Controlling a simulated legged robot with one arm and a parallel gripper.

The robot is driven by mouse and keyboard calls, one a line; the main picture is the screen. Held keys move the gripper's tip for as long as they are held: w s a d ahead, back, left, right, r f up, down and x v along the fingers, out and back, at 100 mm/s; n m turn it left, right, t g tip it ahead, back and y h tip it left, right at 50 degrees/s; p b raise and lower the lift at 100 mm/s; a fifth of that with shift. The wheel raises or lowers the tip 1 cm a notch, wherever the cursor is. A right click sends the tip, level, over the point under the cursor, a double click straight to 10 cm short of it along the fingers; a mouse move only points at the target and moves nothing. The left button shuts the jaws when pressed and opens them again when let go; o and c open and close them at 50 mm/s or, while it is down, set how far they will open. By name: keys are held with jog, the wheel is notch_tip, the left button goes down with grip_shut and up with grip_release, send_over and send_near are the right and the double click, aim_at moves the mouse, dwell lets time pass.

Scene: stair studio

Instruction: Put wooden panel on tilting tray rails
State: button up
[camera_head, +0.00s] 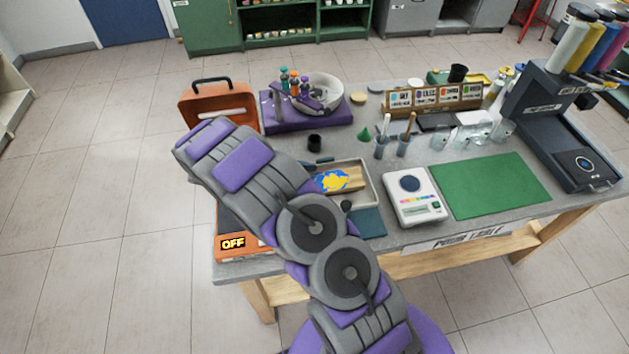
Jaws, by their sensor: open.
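A wooden panel (352,182) with a blue and yellow painted patch lies in a pale, shallow tray (372,192) on the grey workbench. The tray is probably the tilting tray. Its left side and part of the panel's left end are hidden behind my arm. I cannot make out the rails, nor whether the panel rests on them. My arm crosses the left part of the bench, and its upper link reaches up and left. My gripper does not show; it is probably hidden behind the arm.
An orange box with an "OFF" label (232,243) stands at the bench's left front. A white scale (413,208) and a green mat (490,190) lie right of the tray. Cups with brushes (380,150) stand behind it. A purple stand with a bowl (325,112) is at the back.

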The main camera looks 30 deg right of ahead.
jog(key=p+v, duration=0.2)
jog(key=v, duration=0.8)
jog(key=s+d+r+m+g+y, duration=0.1)
jog(key=s+d+r+m+y, duration=0.15)
jog(key=s+r, duration=0.4)
jog(key=s+d+r+m+y, duration=0.2)
jog(key=s+r+m, duration=0.25)
jog(key=r, duration=0.25)
jog(key=s+a+r+m+t+y, duration=0.1)
jog(key=s+a+m+y, duration=0.1)
jog(key=s, duration=0.6)
jog(key=s+a+r+m+t+y, duration=0.1)
jog(key=s+a+r+m+y, duration=0.1)
jog(key=s, duration=0.6)
jog(key=s+a+r+m+t+y, duration=0.1)
jog(key=s+a+r+m+y, duration=0.1)
jog(key=s, duration=0.6)
jog(key=shift+s+a+r+m+y, duration=0.15)
jog(key=shift+s+a+m+y, duration=0.1)
jog(key=shift+a+m+y, duration=0.85)
jog(key=shift+d, duration=0.2)
